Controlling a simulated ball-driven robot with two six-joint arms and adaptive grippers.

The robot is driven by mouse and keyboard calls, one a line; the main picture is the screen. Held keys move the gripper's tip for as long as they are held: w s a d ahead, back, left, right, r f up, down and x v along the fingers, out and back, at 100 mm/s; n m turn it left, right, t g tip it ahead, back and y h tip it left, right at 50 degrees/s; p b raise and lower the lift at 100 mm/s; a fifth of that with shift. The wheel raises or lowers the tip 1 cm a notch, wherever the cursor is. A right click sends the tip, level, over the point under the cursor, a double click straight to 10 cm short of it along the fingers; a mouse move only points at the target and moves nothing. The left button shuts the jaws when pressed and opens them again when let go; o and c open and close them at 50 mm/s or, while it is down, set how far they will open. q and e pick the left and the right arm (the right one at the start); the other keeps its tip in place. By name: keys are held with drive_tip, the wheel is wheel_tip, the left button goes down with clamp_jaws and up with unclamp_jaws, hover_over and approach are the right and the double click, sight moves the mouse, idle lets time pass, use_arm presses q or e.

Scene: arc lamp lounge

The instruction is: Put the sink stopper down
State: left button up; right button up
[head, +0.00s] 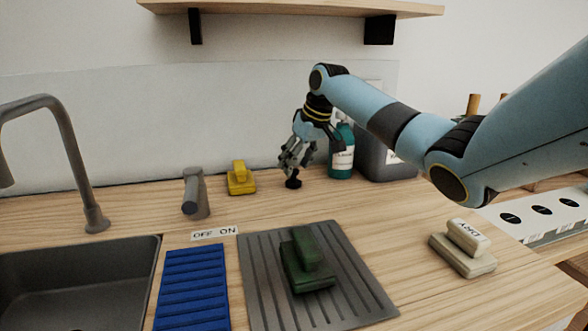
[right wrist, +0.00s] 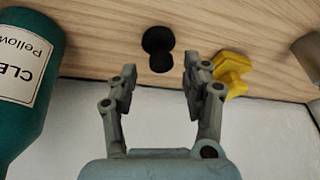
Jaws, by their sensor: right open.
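The black sink stopper (head: 293,180) stands on the wooden counter near the back, left of the teal bottle. In the right wrist view the stopper (right wrist: 158,48) lies just beyond the fingertips and between their lines, with a gap on each side. My right gripper (head: 290,163) is above the stopper in the head view, pointing down. In the right wrist view my right gripper (right wrist: 160,78) is open and empty. My left gripper is not in view.
A yellow block with a handle (head: 241,179) stands left of the stopper. The teal bottle (head: 342,155) and a dark grey container (head: 385,160) stand right. A grey ribbed mat (head: 350,290) holds a green handled block (head: 306,262). A sink (head: 130,250) is at left.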

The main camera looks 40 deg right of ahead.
drive_tip(key=v, duration=0.9)
drive_tip(key=shift+r+p, duration=0.15)
drive_tip(key=shift+p, duration=0.15)
